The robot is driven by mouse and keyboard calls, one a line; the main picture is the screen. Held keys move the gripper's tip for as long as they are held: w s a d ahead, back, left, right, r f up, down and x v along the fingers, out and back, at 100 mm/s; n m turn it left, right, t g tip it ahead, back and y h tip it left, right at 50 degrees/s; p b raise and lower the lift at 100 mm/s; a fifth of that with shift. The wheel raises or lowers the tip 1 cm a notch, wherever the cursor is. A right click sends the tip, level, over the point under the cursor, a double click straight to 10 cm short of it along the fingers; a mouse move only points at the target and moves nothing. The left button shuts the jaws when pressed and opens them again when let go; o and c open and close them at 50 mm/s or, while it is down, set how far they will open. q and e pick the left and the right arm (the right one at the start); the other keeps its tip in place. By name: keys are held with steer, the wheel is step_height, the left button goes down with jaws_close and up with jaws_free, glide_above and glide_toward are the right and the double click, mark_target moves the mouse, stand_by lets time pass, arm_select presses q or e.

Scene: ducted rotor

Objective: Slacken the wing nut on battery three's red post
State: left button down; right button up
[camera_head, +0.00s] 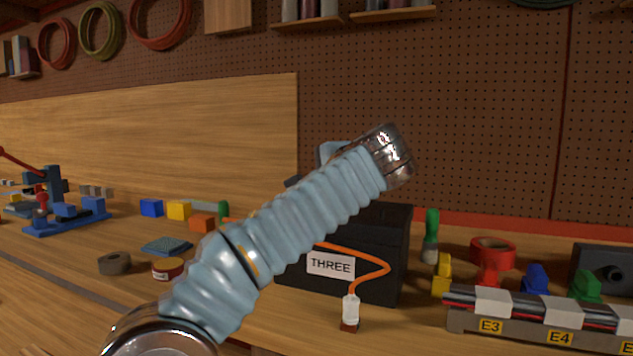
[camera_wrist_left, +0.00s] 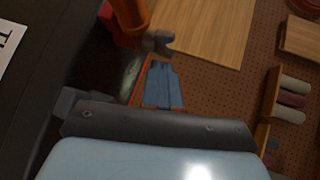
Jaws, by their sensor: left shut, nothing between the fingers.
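Battery three is a black box (camera_head: 390,255) with a white THREE label (camera_head: 330,264) on its front. My left arm crosses in front of its top in the head view and hides the posts and my left fingers. In the left wrist view the battery's dark side (camera_wrist_left: 55,60) fills the left. A grey wing nut (camera_wrist_left: 158,41) sits by a red part (camera_wrist_left: 118,38) and an orange cable (camera_wrist_left: 128,14). My left gripper (camera_wrist_left: 161,66) is shut and empty, its fingertips just short of the wing nut; contact cannot be told. My right gripper is out of view.
An orange cable with a white sleeve (camera_head: 351,309) hangs over the battery's front. Coloured blocks (camera_head: 178,210) and a blue press (camera_head: 65,215) stand left.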

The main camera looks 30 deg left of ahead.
arm_select(q)
steer(key=shift+w+d+n+g+y, duration=0.15)
steer(key=shift+w+n+g+y, duration=0.25)
steer(key=shift+n+g, duration=0.1)
steer(key=shift+a, duration=0.25)
steer(key=shift+w, duration=0.2)
steer(key=shift+w+a, duration=0.1)
steer(key=shift+a, duration=0.05)
steer(key=shift+a, duration=0.1)
stand_by(1.1)
steer(key=shift+s+a, duration=0.25)
steer(key=shift+a, duration=0.45)
steer(key=v, duration=1.4)
steer(key=shift+w, duration=0.15)
steer(key=shift+d, duration=0.1)
